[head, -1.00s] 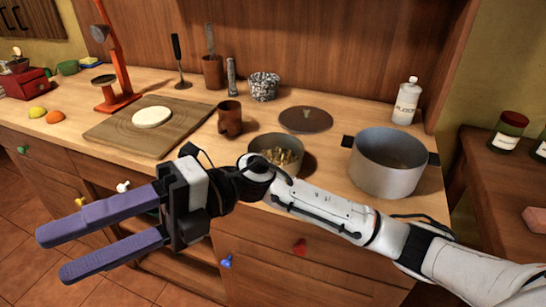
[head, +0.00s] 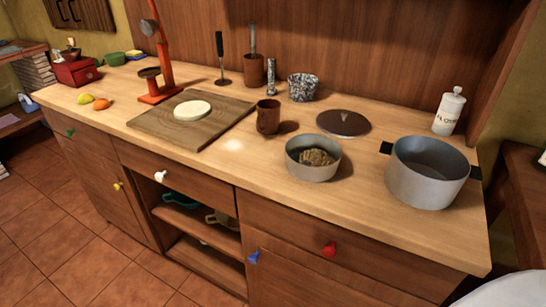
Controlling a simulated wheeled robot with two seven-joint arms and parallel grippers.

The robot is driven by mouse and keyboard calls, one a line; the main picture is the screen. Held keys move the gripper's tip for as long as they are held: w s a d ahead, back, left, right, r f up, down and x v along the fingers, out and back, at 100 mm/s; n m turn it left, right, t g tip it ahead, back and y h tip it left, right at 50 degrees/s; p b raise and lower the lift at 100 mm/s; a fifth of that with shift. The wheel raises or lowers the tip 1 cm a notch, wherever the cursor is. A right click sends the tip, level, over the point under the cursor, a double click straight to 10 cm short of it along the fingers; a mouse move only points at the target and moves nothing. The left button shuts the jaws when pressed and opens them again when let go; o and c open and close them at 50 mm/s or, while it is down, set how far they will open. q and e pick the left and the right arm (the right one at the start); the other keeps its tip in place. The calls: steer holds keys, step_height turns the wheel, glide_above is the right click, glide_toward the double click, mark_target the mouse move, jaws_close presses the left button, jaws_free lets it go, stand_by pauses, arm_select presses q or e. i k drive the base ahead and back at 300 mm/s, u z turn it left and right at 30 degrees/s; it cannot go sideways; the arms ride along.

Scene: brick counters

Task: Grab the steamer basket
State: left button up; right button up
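I cannot pick out a steamer basket with certainty. A round grey metal bowl (head: 300,165) with brownish contents (head: 318,157) stands on the wooden counter. A large grey pot (head: 425,185) with dark handles stands open to its right. A round dark lid (head: 343,123) lies flat behind them. On the open shelves below, a teal item (head: 182,199) and a beige item (head: 222,219) are partly hidden by the counter front. Neither of my grippers is in view.
A cutting board (head: 190,125) holds a pale round disc (head: 193,109). A brown cup (head: 268,117), speckled bowl (head: 303,87), white flour bottle (head: 449,111) and orange press (head: 160,60) also stand on the counter. The counter's front edge is largely clear.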

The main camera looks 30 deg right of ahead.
mark_target(307, 173)
steer(key=u, duration=1.25)
steer(key=i, duration=0.9)
steer(key=z, duration=3.3)
steer(key=i, duration=0.5)
steer(key=u, duration=0.55)
steer(key=k, duration=0.55)
steer(key=u, duration=0.2)
